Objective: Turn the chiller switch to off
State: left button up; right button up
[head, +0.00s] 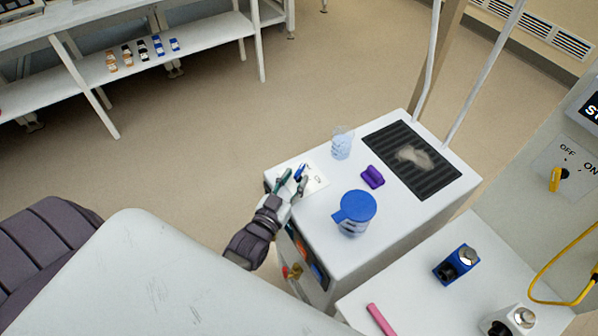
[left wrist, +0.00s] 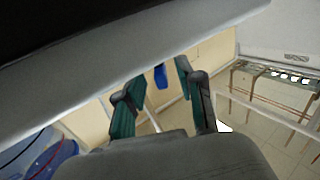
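A yellow switch handle (head: 555,180) sits on a panel at the right edge of the head view, with OFF and ON printed above it. I cannot tell surely which mark it points to, and no chiller label is readable. My left gripper (head: 293,182) is far left of the panel, above the near left corner of a white cabinet top. Its two fingers are apart with nothing held between them. The fingers also show in the left wrist view (left wrist: 158,100), with a blue item (left wrist: 160,76) seen beyond the gap. My right gripper is not in view.
The white cabinet (head: 310,223) carries a blue-lidded jug (head: 353,212), a purple item (head: 373,177), a clear beaker (head: 342,142) and a dark grate (head: 425,172).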

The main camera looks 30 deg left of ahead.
pick_arm(q)
jog(key=s, duration=0.9)
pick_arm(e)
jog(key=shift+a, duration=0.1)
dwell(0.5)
